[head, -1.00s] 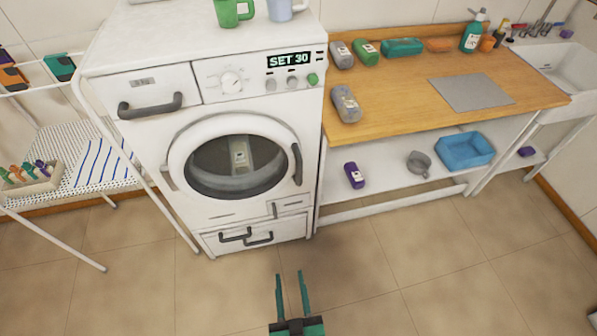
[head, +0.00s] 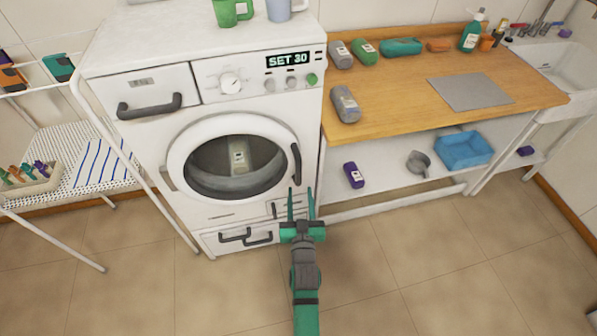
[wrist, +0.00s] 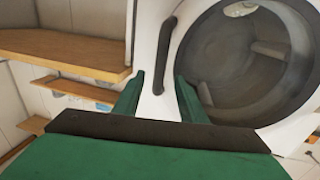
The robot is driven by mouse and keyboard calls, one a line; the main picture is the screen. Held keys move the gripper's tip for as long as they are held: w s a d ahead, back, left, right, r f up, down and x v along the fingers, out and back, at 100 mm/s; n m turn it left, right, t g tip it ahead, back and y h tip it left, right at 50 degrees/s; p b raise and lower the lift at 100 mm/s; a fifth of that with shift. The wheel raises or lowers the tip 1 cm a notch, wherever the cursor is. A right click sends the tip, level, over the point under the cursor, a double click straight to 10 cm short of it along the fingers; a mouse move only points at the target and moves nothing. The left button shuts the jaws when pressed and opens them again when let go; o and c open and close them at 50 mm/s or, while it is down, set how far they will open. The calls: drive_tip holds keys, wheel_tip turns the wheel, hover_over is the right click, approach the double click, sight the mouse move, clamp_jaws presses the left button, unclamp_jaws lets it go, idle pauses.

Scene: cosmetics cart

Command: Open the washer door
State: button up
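The white washer (head: 130,70) stands left of the wooden counter. Its round door (head: 180,150) is shut, with dark glass and a bottle-like item (head: 239,155) showing inside. The dark door handle (head: 297,164) is on the door's right side; in the wrist view the handle (wrist: 165,55) shows upright, ahead of the fingers. My green gripper (head: 301,206) is open and empty, just below the handle in the head view. In the wrist view my gripper (wrist: 157,95) has its fingers apart, with the handle's lower end near the gap between them. I see no clear contact.
The wooden counter (head: 410,110) with bottles and a grey mat (head: 470,92) is on the right. Its lower shelf (head: 385,185) holds a purple bottle (head: 354,175) and a blue basin (head: 465,151). A white rack (head: 100,180) stands left. The tiled floor in front is clear.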

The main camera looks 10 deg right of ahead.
sight(298, 174)
drive_tip(key=w, duration=0.3)
drive_tip(key=w+d, duration=0.1)
drive_tip(key=w, duration=0.2)
drive_tip(key=w+d, duration=0.1)
drive_tip(key=w, duration=0.2)
drive_tip(key=shift+w, duration=0.3)
drive_tip(key=shift+a, duration=0.1)
clamp_jaws()
